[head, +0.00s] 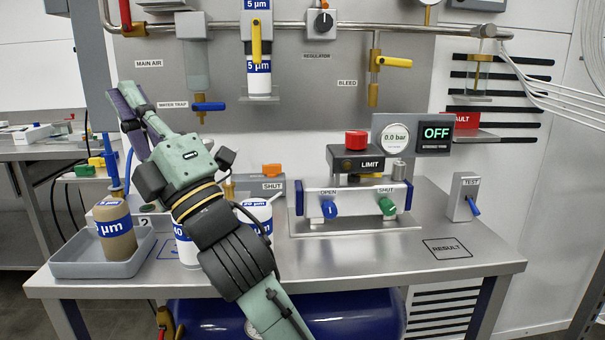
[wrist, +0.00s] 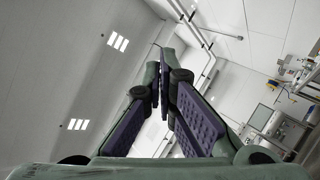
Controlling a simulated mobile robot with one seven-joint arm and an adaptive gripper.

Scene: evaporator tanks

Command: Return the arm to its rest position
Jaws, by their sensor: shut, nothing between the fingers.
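My gripper (head: 138,108) is in the head view at the left, raised above the bench. Its fingers are together and hold nothing. My arm reaches up from the bottom middle of the head view, in front of the bench, and hides part of the white cartridges behind it. In the wrist view my gripper (wrist: 164,92) points toward the ceiling and wall, with its two purple-padded fingers meeting at the tips and nothing between them.
A steel bench (head: 460,232) carries a grey tray (head: 85,268) with a brown cartridge (head: 115,232), a valve block (head: 352,205) and a test switch (head: 465,197). Above, a panel holds pipes, a yellow bleed valve (head: 394,61) and a water trap (head: 195,68). A display (head: 436,133) reads OFF.

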